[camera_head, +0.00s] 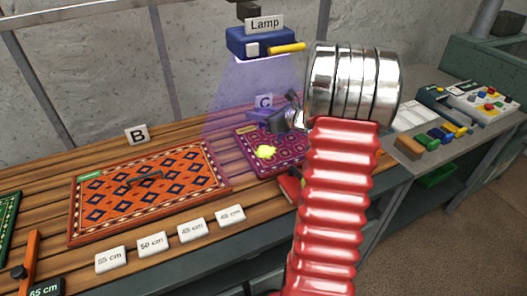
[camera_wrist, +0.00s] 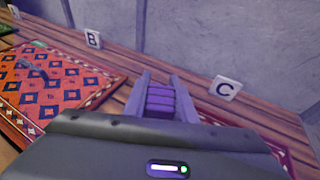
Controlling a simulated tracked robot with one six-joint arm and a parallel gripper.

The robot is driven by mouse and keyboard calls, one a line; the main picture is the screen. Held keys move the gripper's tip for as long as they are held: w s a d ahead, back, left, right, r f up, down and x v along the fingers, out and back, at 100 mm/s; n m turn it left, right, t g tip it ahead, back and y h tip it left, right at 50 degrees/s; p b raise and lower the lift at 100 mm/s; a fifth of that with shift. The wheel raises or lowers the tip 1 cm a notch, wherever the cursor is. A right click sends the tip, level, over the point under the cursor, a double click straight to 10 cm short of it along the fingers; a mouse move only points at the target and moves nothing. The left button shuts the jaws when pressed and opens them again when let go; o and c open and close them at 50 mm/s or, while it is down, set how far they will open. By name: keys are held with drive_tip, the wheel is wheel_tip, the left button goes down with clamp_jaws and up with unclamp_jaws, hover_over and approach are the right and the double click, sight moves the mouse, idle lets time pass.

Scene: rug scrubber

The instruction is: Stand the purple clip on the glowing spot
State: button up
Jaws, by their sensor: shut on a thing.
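My gripper (camera_head: 279,117) is over the far side of the small purple rug (camera_head: 287,147), near the sign C. In the wrist view my gripper (camera_wrist: 161,90) is shut on the purple clip (camera_wrist: 160,102), a ridged purple block between the two fingers. The clip also shows in the head view (camera_head: 264,115), partly hidden by the gripper. The glowing spot (camera_head: 265,152) is a yellow patch on the purple rug, lower in the picture than the clip. The clip looks raised above the rug, but I cannot tell how high.
A blue lamp (camera_head: 262,42) with a yellow handle shines violet light down over this area. Sign C (camera_head: 264,102) stands behind the rug. An orange rug (camera_head: 112,207) lies to the left, with several white distance tags in front.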

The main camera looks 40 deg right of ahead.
drive_tip(key=shift+f, duration=3.15)
drive_tip(key=shift+f, duration=1.85)
drive_tip(key=o, duration=1)
drive_tip(key=shift+f, duration=0.1)
